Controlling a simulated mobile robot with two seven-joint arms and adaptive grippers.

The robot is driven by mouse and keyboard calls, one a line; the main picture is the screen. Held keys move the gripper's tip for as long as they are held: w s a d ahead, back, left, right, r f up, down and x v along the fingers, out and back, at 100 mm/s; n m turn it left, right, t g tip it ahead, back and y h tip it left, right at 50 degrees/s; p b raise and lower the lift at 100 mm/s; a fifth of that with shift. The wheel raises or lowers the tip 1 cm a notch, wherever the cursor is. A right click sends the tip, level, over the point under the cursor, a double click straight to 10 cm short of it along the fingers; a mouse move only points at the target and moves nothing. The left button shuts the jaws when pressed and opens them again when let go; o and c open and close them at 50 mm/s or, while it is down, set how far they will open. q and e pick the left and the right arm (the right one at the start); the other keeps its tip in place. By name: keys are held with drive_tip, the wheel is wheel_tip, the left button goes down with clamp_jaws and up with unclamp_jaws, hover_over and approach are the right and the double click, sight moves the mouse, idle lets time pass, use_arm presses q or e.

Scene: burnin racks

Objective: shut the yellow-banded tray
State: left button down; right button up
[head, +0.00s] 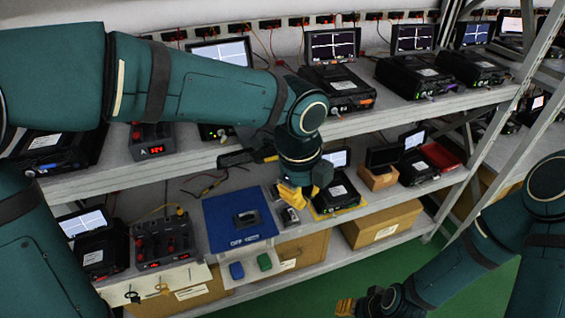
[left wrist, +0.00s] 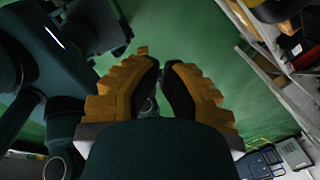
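A black device with a small lit screen (head: 337,157) stands on the lower shelf. A yellow edge (head: 350,207) runs along its base, which I take for the yellow-banded tray; its left side is partly hidden by my left gripper. My left gripper (head: 291,197) points down just left of it, with no clear contact. In the left wrist view its yellow fingers (left wrist: 161,66) stand slightly apart with nothing between them. My right gripper (head: 346,306) is low at the bottom of the head view, away from the shelves; its finger gap is not clear.
A small cardboard box (head: 377,178) stands to the right. Shelf posts (head: 490,130) rise at the right. Green floor (head: 400,262) is open in front.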

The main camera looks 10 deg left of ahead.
use_arm(q)
drive_tip(key=s+a+r+m+t+y, duration=0.1)
drive_tip(key=s+r+m, duration=0.15)
drive_tip(key=r, duration=0.35)
drive_tip(key=s+a+r+m+y, duration=0.1)
drive_tip(key=r+m, duration=0.2)
drive_tip(key=r, duration=0.4)
drive_tip(key=w+a+f+b, duration=0.2)
drive_tip(key=w+f, duration=0.3)
drive_tip(key=f, duration=0.4)
drive_tip(key=shift+a+b, duration=0.35)
drive_tip(key=shift+a, duration=0.55)
use_arm(e)
drive_tip(key=shift+s+d+f, duration=0.1)
drive_tip(key=shift+d+f, duration=0.15)
drive_tip(key=shift+f, duration=0.35)
drive_tip(key=shift+d+f, duration=0.2)
drive_tip(key=shift+f, duration=0.35)
use_arm(q)
drive_tip(key=shift+w+f+n, duration=0.1)
drive_tip(key=shift+n, duration=0.15)
